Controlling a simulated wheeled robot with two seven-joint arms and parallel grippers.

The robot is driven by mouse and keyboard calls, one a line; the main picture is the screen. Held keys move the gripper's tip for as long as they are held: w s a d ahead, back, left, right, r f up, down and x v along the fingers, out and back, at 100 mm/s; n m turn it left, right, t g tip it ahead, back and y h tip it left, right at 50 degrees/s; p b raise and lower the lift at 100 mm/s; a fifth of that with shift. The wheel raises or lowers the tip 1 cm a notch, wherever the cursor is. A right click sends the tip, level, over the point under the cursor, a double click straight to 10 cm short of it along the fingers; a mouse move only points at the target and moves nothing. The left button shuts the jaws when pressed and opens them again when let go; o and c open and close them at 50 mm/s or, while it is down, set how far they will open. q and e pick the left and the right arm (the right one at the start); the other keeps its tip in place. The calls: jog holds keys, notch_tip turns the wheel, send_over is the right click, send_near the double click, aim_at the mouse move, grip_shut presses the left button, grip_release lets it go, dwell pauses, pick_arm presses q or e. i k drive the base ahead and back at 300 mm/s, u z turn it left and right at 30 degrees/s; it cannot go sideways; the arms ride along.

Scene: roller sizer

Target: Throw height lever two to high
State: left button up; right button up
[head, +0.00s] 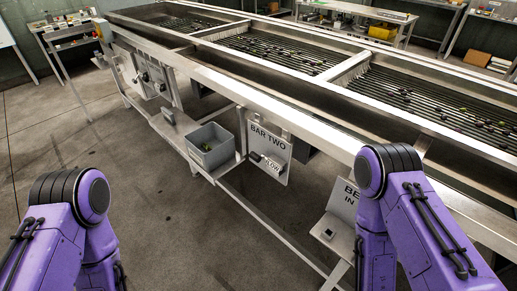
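A white panel (281,150) marked "BAR TWO" hangs on the near side of the sizer frame (245,97). On it is a small dark lever or knob (256,157), beside a small label that seems to read "LOW" (272,166). The lever's exact position is too small to tell. My two purple arms show at the bottom left and the right, but both grippers are out of the picture. Neither arm visibly touches the panel.
A grey bin (211,158) sits on a low shelf left of the panel. Another panel (150,78) with dark fittings is further left. A partly hidden sign (341,201) stands by my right arm. Dark fruits lie on the roller beds (400,92). The floor (160,205) in front is clear.

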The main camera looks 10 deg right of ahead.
aim_at(257, 158)
jog(key=z, duration=0.4)
jog(key=k, duration=1.05)
jog(key=u, duration=0.7)
jog(key=i, duration=1.15)
jog(key=u, duration=0.25)
